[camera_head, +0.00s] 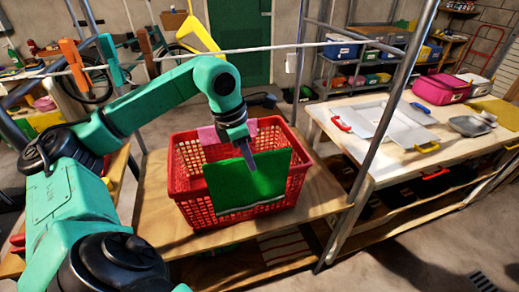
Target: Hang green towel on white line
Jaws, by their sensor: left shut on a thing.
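The green towel (248,184) hangs flat in front of the red laundry basket (190,168), covering part of its front side. My left gripper (248,160) reaches down from above and is shut on the towel's upper edge. The white line (330,44) runs across the view above and behind the basket, well above the towel. My right gripper is not in view.
Orange (72,54) and teal (109,60) clothespins and a yellow item (198,33) are at the line. The basket stands on a wooden bench (318,190). A metal pole (383,130) rises right of it, before a table (430,155) with trays.

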